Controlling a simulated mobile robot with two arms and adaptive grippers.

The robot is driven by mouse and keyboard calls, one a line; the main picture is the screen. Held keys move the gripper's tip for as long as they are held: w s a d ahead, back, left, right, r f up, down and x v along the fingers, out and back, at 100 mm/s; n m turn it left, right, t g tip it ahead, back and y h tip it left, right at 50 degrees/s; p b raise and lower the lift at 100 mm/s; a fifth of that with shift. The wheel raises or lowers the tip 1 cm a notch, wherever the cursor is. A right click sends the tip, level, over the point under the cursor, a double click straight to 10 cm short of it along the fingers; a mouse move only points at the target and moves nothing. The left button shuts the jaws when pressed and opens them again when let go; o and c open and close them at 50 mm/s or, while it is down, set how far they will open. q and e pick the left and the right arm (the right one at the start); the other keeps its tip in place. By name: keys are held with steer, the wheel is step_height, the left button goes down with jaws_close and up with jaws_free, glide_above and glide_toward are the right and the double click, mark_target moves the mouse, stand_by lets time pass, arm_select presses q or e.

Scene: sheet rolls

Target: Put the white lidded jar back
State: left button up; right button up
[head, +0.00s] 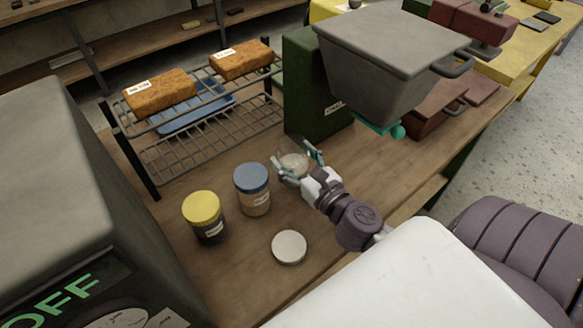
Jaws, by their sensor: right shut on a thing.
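My right gripper (298,168) is shut on a round, pale thing (293,162) beside the blue-lidded jar. Its top looks beige and grainy, like an open jar seen from above; the fingers hide most of its sides. A round white lid (289,248) lies flat on the wooden bench, apart from the gripper and nearer to me. No jar with a white lid on it shows clearly. My left gripper is out of view.
A blue-lidded jar (252,189) and a yellow-lidded jar (205,217) stand left of my right gripper. Behind is a wire rack (205,134) with two brown loaves (160,92). A grey hopper on a green machine (318,100) stands close behind the gripper. Bare bench (380,165) lies to the right.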

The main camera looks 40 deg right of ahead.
steer(key=shift+w+f, duration=0.2)
steer(key=shift+f, duration=0.05)
steer(key=shift+a+f+b, duration=0.1)
steer(key=shift+f+b, duration=0.9)
steer(key=shift+f, duration=0.85)
steer(key=shift+f, duration=0.15)
steer(key=o, duration=1.5)
steer(key=shift+s, duration=0.1)
